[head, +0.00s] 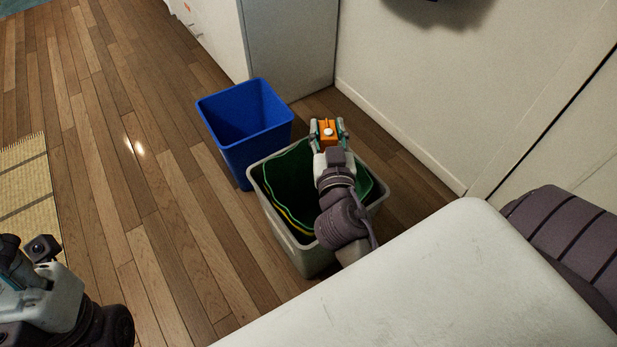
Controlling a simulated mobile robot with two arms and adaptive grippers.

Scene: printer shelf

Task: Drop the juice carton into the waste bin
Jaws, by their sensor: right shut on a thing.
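The juice carton (327,137) is small and orange with a white round cap on top. My right gripper (328,130) is shut on it, with one finger on each side. The gripper and carton appear above the far rim of a grey bin (295,245) lined with a dark green bag. My right arm hides part of this bin's opening. A blue bin (240,150) stands just behind and left of it and looks empty. My left gripper's fingers are not in view; only part of my left arm shows at the lower left.
A grey-white cabinet (285,45) stands behind the blue bin. A pale wall (420,90) runs along the right. A woven mat (25,190) lies at the left. The wooden floor (140,200) between mat and bins is clear.

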